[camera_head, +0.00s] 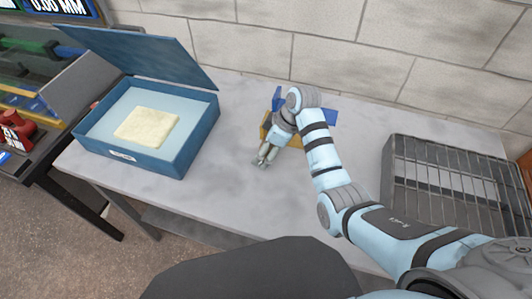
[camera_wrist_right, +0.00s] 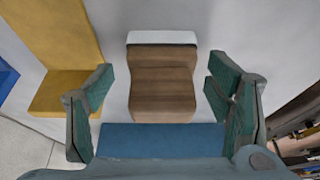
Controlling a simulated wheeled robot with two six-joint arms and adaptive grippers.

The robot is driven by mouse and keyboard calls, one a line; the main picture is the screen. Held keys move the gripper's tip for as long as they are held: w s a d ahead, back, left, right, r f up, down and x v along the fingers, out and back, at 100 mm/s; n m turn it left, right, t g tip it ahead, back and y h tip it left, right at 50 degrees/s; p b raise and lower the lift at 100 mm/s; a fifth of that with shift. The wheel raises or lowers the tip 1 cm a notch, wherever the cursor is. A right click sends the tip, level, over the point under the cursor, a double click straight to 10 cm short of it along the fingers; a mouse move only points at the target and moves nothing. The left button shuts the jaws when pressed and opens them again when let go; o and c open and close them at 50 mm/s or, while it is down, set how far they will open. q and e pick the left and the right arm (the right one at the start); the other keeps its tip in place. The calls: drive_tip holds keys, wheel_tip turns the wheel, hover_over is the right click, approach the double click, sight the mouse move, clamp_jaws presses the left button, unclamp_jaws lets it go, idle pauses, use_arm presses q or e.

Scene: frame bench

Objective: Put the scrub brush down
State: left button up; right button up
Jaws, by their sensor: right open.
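The scrub brush (camera_wrist_right: 162,80), a brown wooden block with a white strip along its far edge, stands on the grey bench in the right wrist view. My right gripper (camera_wrist_right: 158,92) is open, with one green-padded finger on each side of the brush and a visible gap on both sides. In the head view my right gripper (camera_head: 264,158) points down over the middle of the bench. I cannot make out the brush there; the arm and gripper seem to hide it. My left gripper is not in view.
A blue open-lidded box (camera_head: 150,160) with a pale yellow sponge-like block (camera_head: 147,127) stands at left. A wire basket (camera_head: 455,185) stands at right. A yellow and blue piece (camera_head: 329,117) is close behind my right gripper. The bench (camera_head: 215,190) is clear between box and gripper.

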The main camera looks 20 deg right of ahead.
drive_tip(key=shift+s, duration=0.1)
drive_tip(key=shift+r, duration=0.1)
drive_tip(key=c, duration=1.4)
